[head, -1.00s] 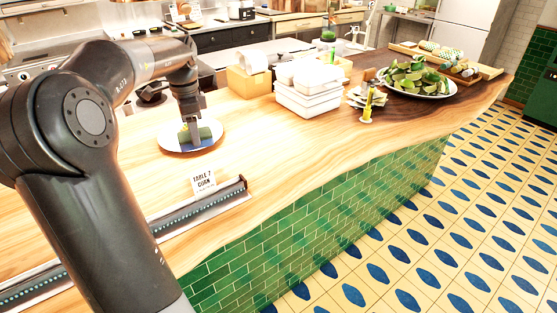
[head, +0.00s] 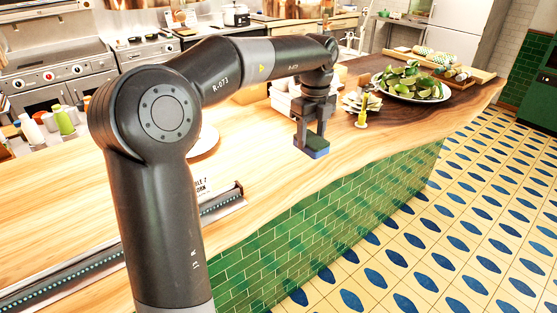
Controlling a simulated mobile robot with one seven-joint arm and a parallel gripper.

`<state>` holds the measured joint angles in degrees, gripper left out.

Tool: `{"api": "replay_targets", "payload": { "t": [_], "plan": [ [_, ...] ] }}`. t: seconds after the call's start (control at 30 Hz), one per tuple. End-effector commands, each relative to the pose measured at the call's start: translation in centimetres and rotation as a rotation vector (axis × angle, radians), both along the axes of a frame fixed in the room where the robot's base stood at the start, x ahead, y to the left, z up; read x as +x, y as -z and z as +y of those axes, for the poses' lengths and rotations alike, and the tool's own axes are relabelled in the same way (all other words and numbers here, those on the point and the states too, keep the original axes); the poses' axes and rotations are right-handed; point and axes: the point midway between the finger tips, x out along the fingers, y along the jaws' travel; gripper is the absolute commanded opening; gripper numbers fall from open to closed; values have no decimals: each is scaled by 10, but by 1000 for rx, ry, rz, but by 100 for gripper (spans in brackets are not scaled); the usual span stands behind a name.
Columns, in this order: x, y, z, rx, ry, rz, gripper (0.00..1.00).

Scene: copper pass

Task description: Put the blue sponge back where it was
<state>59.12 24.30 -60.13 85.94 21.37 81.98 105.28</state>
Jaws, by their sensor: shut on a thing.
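My gripper (head: 312,140) is shut on the blue sponge (head: 318,154), which has a green upper layer. It holds the sponge near the front edge of the wooden counter (head: 250,185), in front of the white containers. Whether the sponge touches the counter or hangs above it cannot be told from this view. A round plate (head: 208,146) lies on the counter to the left, mostly hidden behind my arm.
A long dark rail (head: 222,206) and a partly hidden table card (head: 202,186) lie at the front left. White stacked containers (head: 284,104) stand behind my gripper. A yellow bottle (head: 362,117) and a platter of limes (head: 412,88) are to the right. Counter left of the sponge is bare.

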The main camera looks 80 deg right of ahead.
Motion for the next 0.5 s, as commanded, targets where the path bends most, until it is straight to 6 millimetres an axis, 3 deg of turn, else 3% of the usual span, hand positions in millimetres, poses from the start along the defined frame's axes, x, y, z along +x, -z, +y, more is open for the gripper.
{"api": "replay_targets", "payload": {
  "t": [0.3, 0.5],
  "plan": [
    [64, 44, -35, 3, -6, 1, 31],
    [88, 60, -48, 1, -5, 0, 31]
  ]
}}
